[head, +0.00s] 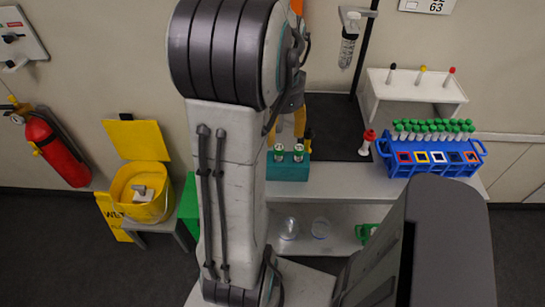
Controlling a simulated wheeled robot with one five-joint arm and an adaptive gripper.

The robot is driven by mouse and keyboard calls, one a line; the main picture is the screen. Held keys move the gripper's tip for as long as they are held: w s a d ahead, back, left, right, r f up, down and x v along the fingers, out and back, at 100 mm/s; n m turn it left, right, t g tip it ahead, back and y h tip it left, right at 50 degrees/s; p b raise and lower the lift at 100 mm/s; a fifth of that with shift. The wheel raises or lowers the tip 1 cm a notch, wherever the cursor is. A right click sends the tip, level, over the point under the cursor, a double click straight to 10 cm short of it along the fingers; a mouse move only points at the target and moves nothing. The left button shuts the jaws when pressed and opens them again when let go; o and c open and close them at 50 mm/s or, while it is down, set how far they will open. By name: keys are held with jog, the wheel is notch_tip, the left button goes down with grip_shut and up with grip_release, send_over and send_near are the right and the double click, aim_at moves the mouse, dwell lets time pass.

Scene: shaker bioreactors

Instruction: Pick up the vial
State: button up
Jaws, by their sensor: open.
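Two small vials with green and white tops stand upright in a teal block on the bench, a left vial (279,153) and a right vial (299,153). The frame does not show which vial is meant. A clear tube (347,50) also hangs in a white holder on a dark stand. My gripper (287,130), with yellow parts, is open just behind the teal block (288,171) in the picture, near the vials. My arm hides much of it. I cannot tell its exact height or whether it touches a vial.
A blue rack (432,166) with several green-capped tubes stands right, below a white shelf (411,91) with three small capped items. A red-capped tube (367,142) stands near the dark mat (330,122). A yellow bucket (141,207) is left.

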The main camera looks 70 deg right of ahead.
aim_at(279, 146)
jog(key=m, duration=0.4)
jog(key=shift+a, duration=0.2)
jog(key=shift+f+m, duration=0.15)
jog(key=shift+m, duration=0.15)
jog(key=shift+w+f, duration=0.15)
jog(key=shift+f, duration=3.4)
jog(key=shift+o, duration=0.3)
jog(key=c, duration=1.1)
